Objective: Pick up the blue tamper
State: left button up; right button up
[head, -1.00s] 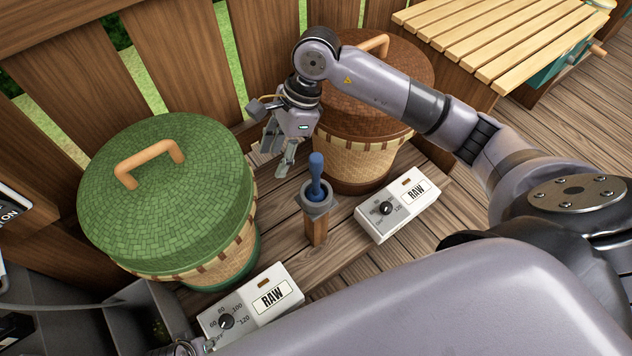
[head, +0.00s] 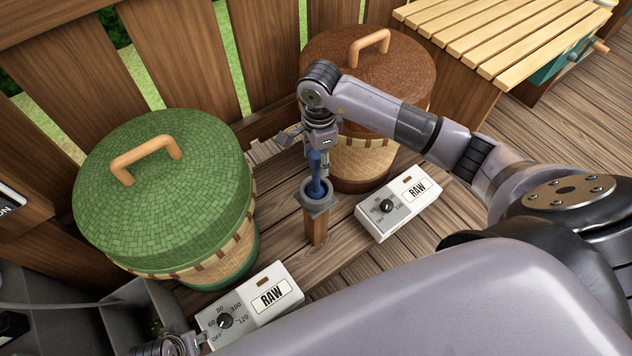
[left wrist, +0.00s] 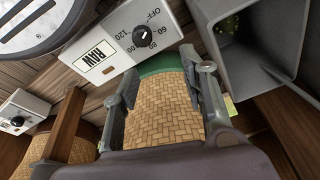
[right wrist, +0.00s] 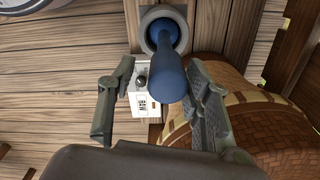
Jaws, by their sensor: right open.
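The blue tamper (head: 317,184) stands upright in a grey cup-like holder (head: 321,204) on a wooden post, between the green-lidded and brown-lidded baskets. My right gripper (head: 314,160) is at the tamper's top in the head view, partly overlapping it. In the right wrist view the tamper (right wrist: 170,70) reaches up toward the space between the open fingers of my right gripper (right wrist: 160,105), with no finger clearly touching it. My left gripper (left wrist: 160,90) shows in the left wrist view with its two fingers apart and nothing held, in front of a woven basket wall.
The green-lidded basket (head: 165,190) stands left of the post; the brown-lidded basket (head: 370,85) stands behind it. White control boxes marked RAW stand at the right (head: 398,203) and the front (head: 250,308). A slatted wooden table (head: 500,40) is at the upper right.

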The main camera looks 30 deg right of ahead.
aim_at(316, 177)
jog(key=f, duration=0.3)
jog(key=f+b, duration=0.1)
jog(key=f, duration=0.1)
jog(key=shift+w+a, duration=0.2)
jog(key=shift+w, duration=0.1)
jog(key=shift+f, duration=0.25)
pick_arm(q)
notch_tip(316, 177, up, 4)
jog(key=shift+w+f, duration=0.15)
jog(key=shift+f, duration=0.05)
pick_arm(e)
jog(key=shift+c, duration=0.2)
grip_shut()
jog(key=shift+r, duration=0.1)
